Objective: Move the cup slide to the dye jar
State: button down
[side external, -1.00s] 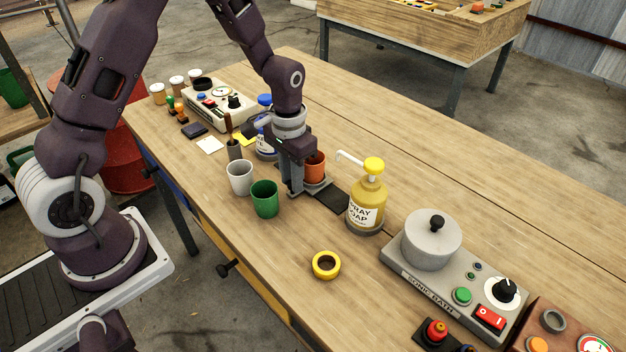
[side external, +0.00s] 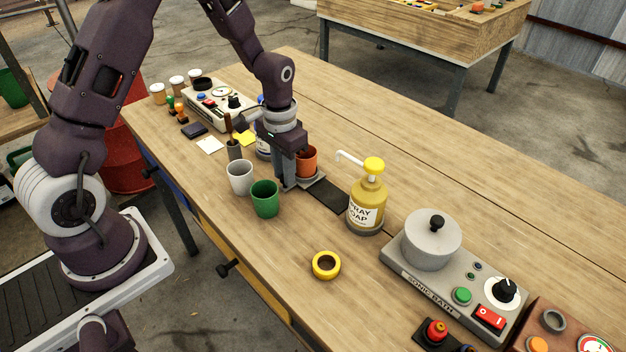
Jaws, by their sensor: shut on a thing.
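The cup slide (side external: 314,183) is a small grey carriage on a dark flat track (side external: 329,196), and it carries an orange-brown cup (side external: 309,160). My gripper (side external: 287,183) points down at the slide's left side, beside the cup, and is shut on the slide. The exact grip is partly hidden by the fingers. A blue-and-white jar (side external: 262,147), which looks like the dye jar, stands behind and left of my gripper, mostly hidden by my wrist. A yellow soap pump bottle (side external: 367,203) stands at the track's right end.
A white cup (side external: 240,177) and a green cup (side external: 265,199) stand close to the left of my gripper. A grey holder with a brown-handled tool (side external: 234,149) is near the jar. A yellow ring (side external: 326,265) lies in front. The sonic bath (side external: 431,240) stands at right.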

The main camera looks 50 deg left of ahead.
jog(key=shift+a, duration=2.3)
jog(key=shift+c, duration=1)
grip_release()
notch_tip(320, 180, up, 8)
